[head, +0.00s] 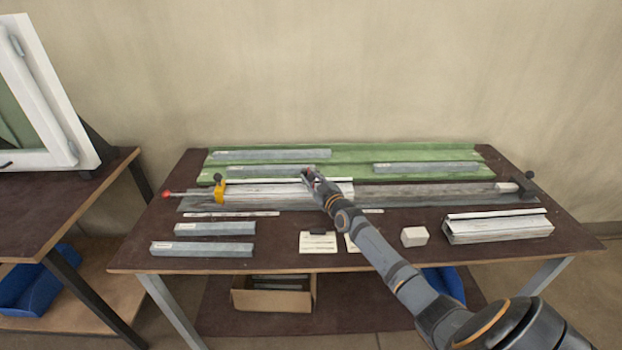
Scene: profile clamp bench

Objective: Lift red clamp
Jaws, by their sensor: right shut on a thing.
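My right gripper (311,177) is over the middle of the bench, at the long profile. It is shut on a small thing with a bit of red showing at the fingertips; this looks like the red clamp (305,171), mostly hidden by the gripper. I cannot tell whether it touches the profile. A long grey-white profile (420,191) lies along the bench. A yellow clamp (219,190) with a red-ended spindle stands at its left end, and a dark clamp (527,185) at its right end. My left gripper is not in view.
Green rails (350,153) with grey bars lie behind. Grey bars (202,249), paper cards (318,242), a white block (414,236) and a white profile piece (498,227) lie in front. A window frame (40,95) stands on the left table.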

